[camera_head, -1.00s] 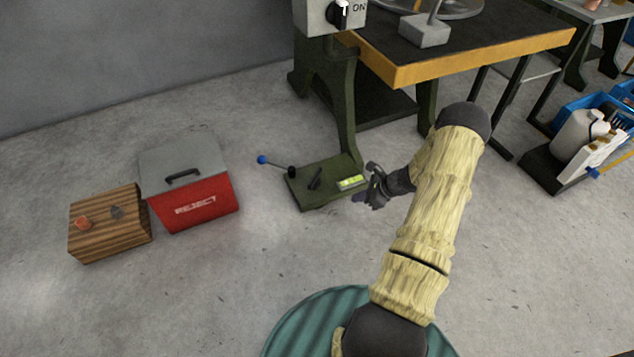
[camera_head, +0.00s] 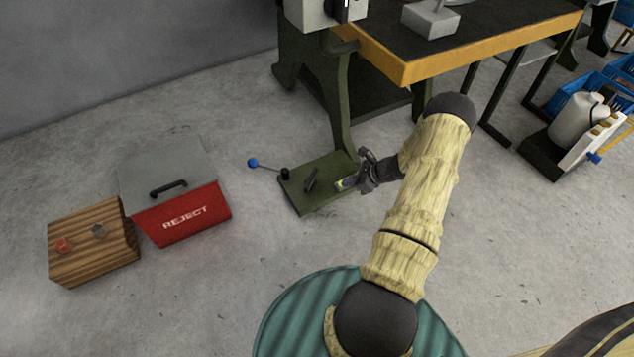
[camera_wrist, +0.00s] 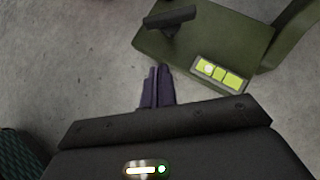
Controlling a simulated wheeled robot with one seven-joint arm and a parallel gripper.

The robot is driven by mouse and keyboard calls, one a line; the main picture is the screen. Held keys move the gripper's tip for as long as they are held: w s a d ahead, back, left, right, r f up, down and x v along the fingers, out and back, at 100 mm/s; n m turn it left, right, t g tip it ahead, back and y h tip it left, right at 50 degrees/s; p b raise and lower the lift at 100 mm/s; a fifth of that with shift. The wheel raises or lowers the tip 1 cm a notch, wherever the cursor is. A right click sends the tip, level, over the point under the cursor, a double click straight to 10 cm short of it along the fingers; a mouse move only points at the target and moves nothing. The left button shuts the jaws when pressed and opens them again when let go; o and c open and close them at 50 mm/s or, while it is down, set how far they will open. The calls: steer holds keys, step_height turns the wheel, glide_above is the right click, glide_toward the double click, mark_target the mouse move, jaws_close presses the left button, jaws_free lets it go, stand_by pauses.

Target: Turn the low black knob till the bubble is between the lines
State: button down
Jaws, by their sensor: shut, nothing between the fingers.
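The low black knob (camera_head: 312,180) is a bar-shaped handle on the green base plate (camera_head: 318,200); in the wrist view the knob (camera_wrist: 170,18) is at the top. The yellow-green level vial (camera_wrist: 222,73) lies on the plate's near edge. Its pale bubble (camera_wrist: 208,69) is in the left part, left of the dark lines. In the head view the vial (camera_head: 347,184) is partly hidden by my gripper (camera_head: 366,168). My gripper is shut and empty, its fingertips (camera_wrist: 158,72) just off the plate edge, apart from the knob.
A lever with a blue ball (camera_head: 253,162) sticks out left of the plate. A green machine leg (camera_head: 335,110) rises behind it. A red reject bin (camera_head: 185,215) and a wooden block (camera_head: 95,255) stand left. The workbench (camera_head: 470,60) is above right. Floor between is clear.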

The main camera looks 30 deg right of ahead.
mark_target(310, 187)
steer(key=shift+a, duration=0.1)
steer(key=b+x, duration=0.2)
steer(key=x, duration=0.2)
steer(key=b+x, duration=0.3)
steer(key=x, duration=0.1)
steer(key=w+r+b+x, duration=0.1)
steer(key=b+x, duration=0.2)
steer(key=x, duration=0.1)
steer(key=shift+a, duration=0.45)
steer(key=shift+w+a, duration=0.15)
steer(key=shift+w, duration=0.1)
steer(key=shift+w+a+r, duration=0.15)
steer(key=shift+a+r, duration=0.05)
